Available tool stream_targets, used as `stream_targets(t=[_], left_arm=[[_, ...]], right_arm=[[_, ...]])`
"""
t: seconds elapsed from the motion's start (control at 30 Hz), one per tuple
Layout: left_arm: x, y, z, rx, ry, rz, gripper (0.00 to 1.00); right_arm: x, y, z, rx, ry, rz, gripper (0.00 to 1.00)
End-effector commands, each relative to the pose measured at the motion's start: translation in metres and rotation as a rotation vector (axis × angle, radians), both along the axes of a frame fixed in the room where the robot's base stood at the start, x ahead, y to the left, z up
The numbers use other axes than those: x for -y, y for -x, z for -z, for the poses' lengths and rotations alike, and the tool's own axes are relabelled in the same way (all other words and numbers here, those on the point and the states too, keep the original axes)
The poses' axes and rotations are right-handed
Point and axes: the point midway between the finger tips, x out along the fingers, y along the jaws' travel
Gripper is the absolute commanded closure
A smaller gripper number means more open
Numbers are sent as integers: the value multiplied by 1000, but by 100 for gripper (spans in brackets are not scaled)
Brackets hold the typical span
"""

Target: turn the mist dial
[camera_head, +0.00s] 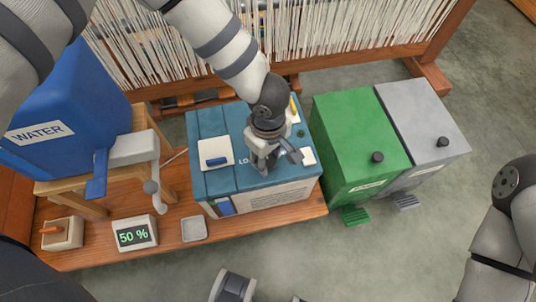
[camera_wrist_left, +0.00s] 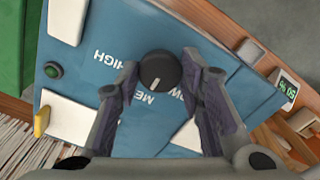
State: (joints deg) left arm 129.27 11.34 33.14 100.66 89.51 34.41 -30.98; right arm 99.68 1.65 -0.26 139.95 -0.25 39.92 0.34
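The mist dial (camera_wrist_left: 160,70) is a round black knob with a white pointer line on a blue humidifier-like box (camera_head: 208,128). In the left wrist view the pointer aims roughly at the partly hidden "ME…" label, with "HIGH" to the left and "LOW" to the right. My left gripper (camera_head: 270,162) is over the box top and hides the dial in the head view. In the wrist view its open fingers (camera_wrist_left: 160,72) stand on either side of the dial, very close to it; I cannot tell whether they touch.
A blue water tank (camera_head: 75,110) is left. Green (camera_head: 355,135) and grey (camera_head: 425,125) bins stand right; a loom (camera_head: 320,40) is behind.

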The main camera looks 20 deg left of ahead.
Motion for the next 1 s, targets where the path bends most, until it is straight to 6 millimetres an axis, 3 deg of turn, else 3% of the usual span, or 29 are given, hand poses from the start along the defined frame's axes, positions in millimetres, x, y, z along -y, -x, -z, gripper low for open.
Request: stream_targets(t=[0.03, 0.1, 0.47, 1.0], left_arm=[[0, 0, 0, 0, 0, 0, 84], [0, 0, 0, 0, 0, 0, 94], [0, 0, -2, 0, -1, -56, 94], [0, 0, -3, 1, 1, -507, 94]], right_arm=[[0, 0, 0, 0, 0, 0, 100], [0, 0, 0, 0, 0, 0, 100], [0, -2, -4, 7, 0, 0, 100], [0, -16, -28, 49, 0, 0, 100]])
